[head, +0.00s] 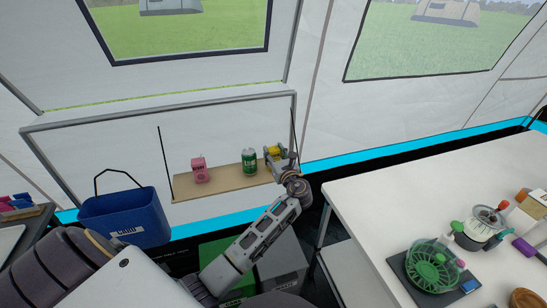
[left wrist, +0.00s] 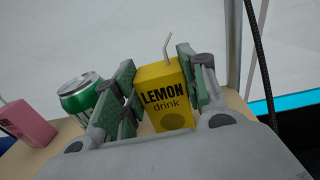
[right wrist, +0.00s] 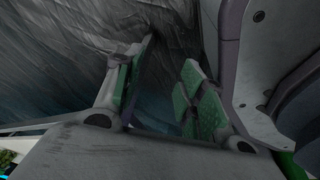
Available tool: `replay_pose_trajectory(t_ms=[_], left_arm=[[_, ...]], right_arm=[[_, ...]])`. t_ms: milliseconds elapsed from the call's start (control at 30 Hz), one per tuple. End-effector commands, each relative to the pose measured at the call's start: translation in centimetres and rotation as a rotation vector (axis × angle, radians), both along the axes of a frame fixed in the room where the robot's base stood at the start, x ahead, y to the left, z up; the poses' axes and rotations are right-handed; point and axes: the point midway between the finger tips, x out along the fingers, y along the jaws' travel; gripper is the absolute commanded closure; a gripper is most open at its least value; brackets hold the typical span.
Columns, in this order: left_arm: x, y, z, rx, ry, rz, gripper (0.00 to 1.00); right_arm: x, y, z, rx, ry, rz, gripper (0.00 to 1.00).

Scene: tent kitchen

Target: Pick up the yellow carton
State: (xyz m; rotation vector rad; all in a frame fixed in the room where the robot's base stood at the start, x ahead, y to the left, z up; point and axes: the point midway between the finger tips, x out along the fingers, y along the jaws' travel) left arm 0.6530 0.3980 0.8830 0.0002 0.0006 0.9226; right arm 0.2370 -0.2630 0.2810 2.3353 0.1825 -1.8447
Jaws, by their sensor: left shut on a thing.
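The yellow carton (left wrist: 164,95) reads "LEMON drink" and has a pale straw. It stands upright between the green-padded fingers of my left gripper (left wrist: 155,88), which is shut on it. In the head view the carton (head: 272,150) shows at the right end of the hanging wooden shelf (head: 223,180), partly hidden by my left gripper (head: 276,154). I cannot tell whether its base touches the shelf. My right gripper (right wrist: 160,88) is open and empty in the right wrist view, facing grey fabric.
A green can (head: 249,161) stands just left of the carton, and a pink carton (head: 200,170) is farther left. Black cords hold the shelf. A blue basket (head: 125,216) hangs left. A white table (head: 400,195) with several items is at right.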

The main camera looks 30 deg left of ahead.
Motion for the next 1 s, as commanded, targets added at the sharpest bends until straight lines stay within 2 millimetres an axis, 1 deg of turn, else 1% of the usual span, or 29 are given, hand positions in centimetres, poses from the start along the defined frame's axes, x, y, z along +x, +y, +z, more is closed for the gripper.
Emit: replay_pose_trajectory(t_ms=[167, 333, 600, 800, 1000], left_arm=[[0.0, 0.0, 0.6, -0.001, -0.001, 0.000, 0.70], [0.0, 0.0, 2.1, -0.002, -0.002, 0.000, 0.70], [0.0, 0.0, 6.1, -0.001, -0.004, 0.000, 0.70], [0.0, 0.0, 8.7, -0.001, -0.003, 0.000, 0.70], [0.0, 0.0, 9.9, 0.000, -0.001, 0.001, 0.70]], right_arm=[[0.3, 0.1, 0.2, 0.002, -0.005, 0.000, 0.60], [0.2, 0.3, 0.3, 0.005, -0.006, -0.001, 0.60], [-1.3, -0.2, -0.2, -0.001, 0.009, 0.000, 0.60], [-2.4, -0.9, -0.5, -0.008, 0.017, 0.003, 0.60], [-3.5, -1.9, -0.9, -0.020, 0.032, 0.006, 0.60]])
